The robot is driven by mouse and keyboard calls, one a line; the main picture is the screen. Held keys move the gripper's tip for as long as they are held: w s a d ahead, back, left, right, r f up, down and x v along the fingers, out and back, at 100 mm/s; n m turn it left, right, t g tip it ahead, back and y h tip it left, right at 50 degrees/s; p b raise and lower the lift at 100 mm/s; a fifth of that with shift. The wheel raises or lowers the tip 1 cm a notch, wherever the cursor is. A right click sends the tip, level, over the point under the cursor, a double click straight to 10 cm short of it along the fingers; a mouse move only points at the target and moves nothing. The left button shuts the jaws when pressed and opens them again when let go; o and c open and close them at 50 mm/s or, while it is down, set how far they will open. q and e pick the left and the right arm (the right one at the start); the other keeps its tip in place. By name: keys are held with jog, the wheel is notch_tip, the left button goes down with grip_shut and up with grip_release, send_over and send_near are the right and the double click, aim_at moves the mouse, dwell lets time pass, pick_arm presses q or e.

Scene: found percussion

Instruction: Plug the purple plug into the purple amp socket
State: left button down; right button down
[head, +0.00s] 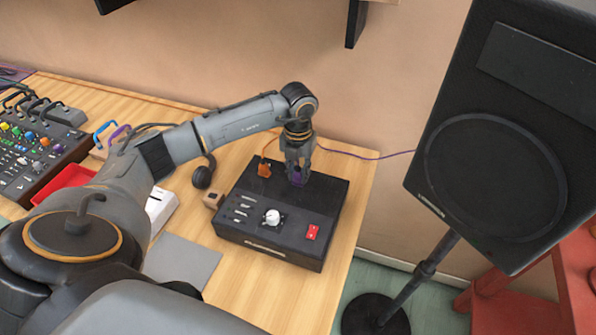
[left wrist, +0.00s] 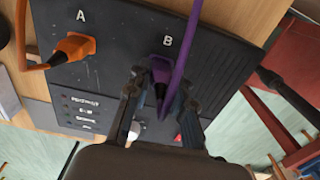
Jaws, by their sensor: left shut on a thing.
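The black amp box (head: 240,215) stands on the wooden table, with a white knob, a red switch and two socket places marked A and B in the left wrist view. My left gripper (head: 298,176) is over the back right part of its top, shut on the purple plug (head: 297,181). In the left wrist view the purple plug (left wrist: 161,68) is between the fingers just below the letter B. The plug hides the socket there, so I cannot tell how far in it is. An orange plug (left wrist: 75,46) sits at A. My right gripper is not in view.
A purple cable (head: 365,156) runs right toward the big black speaker (head: 495,155) on its stand. A mixer (head: 35,145), a red tray (head: 66,182) and a grey pad (head: 185,262) lie on the left. Bare table lies in front of the amp.

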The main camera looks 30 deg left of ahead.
aim_at(298, 171)
pick_arm(q)
jog(key=shift+f, duration=0.3)
jog(key=shift+f+b, duration=0.25)
jog(key=shift+b, duration=0.1)
jog(key=c, duration=1.1)
grip_release()
jog(key=shift+r, duration=0.1)
notch_tip(298, 171, up, 12)
